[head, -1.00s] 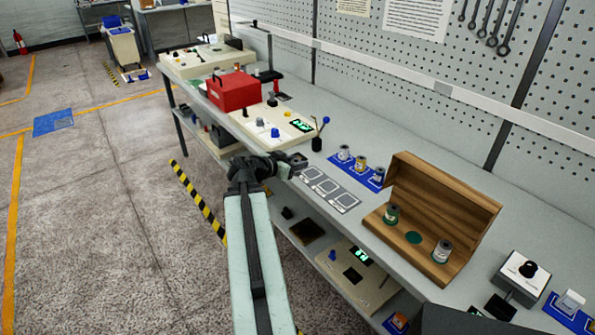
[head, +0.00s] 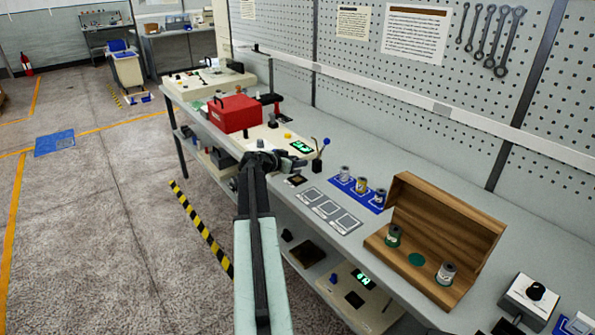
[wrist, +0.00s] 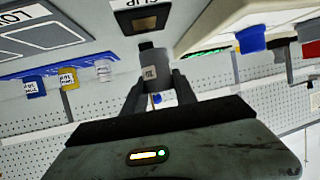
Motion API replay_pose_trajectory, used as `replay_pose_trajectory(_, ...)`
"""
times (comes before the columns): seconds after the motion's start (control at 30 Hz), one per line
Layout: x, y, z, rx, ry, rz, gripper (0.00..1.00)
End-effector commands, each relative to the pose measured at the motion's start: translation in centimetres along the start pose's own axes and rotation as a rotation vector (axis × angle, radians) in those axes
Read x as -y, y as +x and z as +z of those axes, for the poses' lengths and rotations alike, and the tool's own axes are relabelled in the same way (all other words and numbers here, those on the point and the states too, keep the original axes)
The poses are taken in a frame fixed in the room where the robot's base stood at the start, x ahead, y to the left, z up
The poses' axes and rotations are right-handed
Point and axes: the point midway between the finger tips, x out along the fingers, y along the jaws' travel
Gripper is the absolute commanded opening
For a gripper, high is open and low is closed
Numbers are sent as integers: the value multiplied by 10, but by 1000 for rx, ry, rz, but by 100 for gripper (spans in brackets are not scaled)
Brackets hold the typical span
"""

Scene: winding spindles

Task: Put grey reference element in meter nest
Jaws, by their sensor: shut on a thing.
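My gripper (head: 300,163) is shut on a small grey cylinder with a pale label, the grey reference element (wrist: 152,68). It shows between the two fingers in the wrist view, above the bench; I cannot make it out in the head view. A cream meter box with a green display (head: 301,146) stands just behind my gripper. My arm hides part of its top, and I cannot make out its nest. A dark square recess with a label (wrist: 140,17) lies on the bench near the element; it also shows below my gripper in the head view (head: 297,181).
Grey square pads (head: 328,209) lie to the right. A blue mat (head: 374,205) carries several spools. An open wooden case (head: 405,248) holds a green and a grey spool. A blue-tipped lever (head: 322,155) and a red box (head: 235,114) stand near the meter.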

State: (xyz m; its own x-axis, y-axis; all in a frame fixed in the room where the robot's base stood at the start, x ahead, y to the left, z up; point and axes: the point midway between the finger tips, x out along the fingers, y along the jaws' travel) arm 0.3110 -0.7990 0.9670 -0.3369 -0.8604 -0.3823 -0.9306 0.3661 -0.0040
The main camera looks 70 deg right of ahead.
Motion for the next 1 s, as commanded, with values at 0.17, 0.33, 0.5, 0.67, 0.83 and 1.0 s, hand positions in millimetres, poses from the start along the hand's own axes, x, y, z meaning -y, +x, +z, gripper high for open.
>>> replay_pose_trajectory(0.17, -1, 14, 36, 0, 0, 1, 0)
replay_pose_trajectory(0.33, -1, 13, 32, 0, 1, 1, 0)
replay_pose_trajectory(0.5, -2, 14, 35, 0, 1, 1, 0)
replay_pose_trajectory(0.67, -2, 14, 34, 0, 1, 2, 55)
replay_pose_trajectory(0.83, -2, 14, 34, 0, 1, 2, 55)
replay_pose_trajectory(1.0, -2, 11, 29, 0, 1, 2, 55)
